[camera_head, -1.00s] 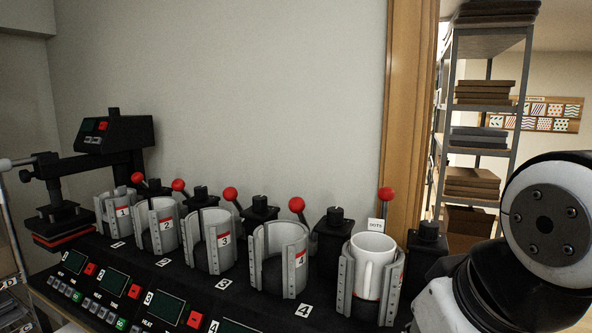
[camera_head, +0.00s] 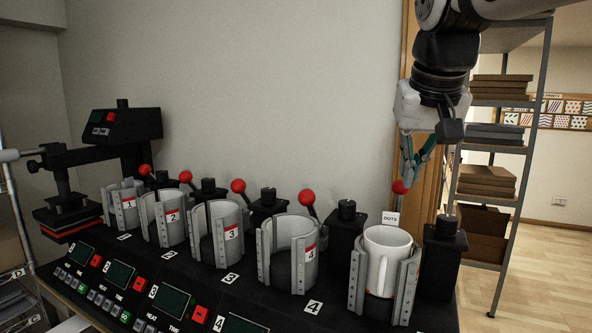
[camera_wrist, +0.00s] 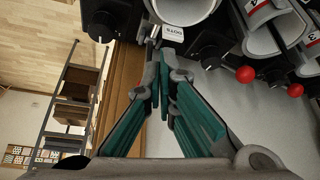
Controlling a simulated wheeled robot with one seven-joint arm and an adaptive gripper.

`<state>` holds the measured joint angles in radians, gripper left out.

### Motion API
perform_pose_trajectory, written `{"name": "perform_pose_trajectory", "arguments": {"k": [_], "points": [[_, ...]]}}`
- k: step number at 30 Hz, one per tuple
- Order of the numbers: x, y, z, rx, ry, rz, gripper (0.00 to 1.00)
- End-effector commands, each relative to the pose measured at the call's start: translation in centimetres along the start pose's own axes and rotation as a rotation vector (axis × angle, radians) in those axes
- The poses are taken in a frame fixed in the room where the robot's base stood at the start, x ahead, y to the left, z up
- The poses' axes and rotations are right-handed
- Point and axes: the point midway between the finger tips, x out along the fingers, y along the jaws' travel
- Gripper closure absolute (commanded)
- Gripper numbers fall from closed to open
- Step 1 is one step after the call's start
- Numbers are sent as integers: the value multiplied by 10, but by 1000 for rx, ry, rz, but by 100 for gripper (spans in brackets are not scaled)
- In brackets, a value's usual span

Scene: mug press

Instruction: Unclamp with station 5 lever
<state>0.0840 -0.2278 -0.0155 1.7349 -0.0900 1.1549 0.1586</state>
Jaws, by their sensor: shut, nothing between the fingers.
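The station 5 lever has a red ball knob (camera_head: 400,187), at the back of the rightmost station in the head view. In the wrist view the closed fingertips (camera_wrist: 157,55) hide most of this lever.
Station 4's empty clamp (camera_head: 290,262) and its red-knobbed lever (camera_head: 307,197) stand to the left. A "DOTS" card (camera_head: 391,219) stands behind the mug. A heat press (camera_head: 110,140) is at the far left, a shelf rack (camera_head: 497,130) at the right.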

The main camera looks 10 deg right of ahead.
Motion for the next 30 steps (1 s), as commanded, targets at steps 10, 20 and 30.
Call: {"name": "perform_pose_trajectory", "arguments": {"k": [10,20,30], "points": [[27,25,-126,147,5,91,100],[30,30,-141,169,9,105,100],[42,31,-140,169,6,105,100]]}}
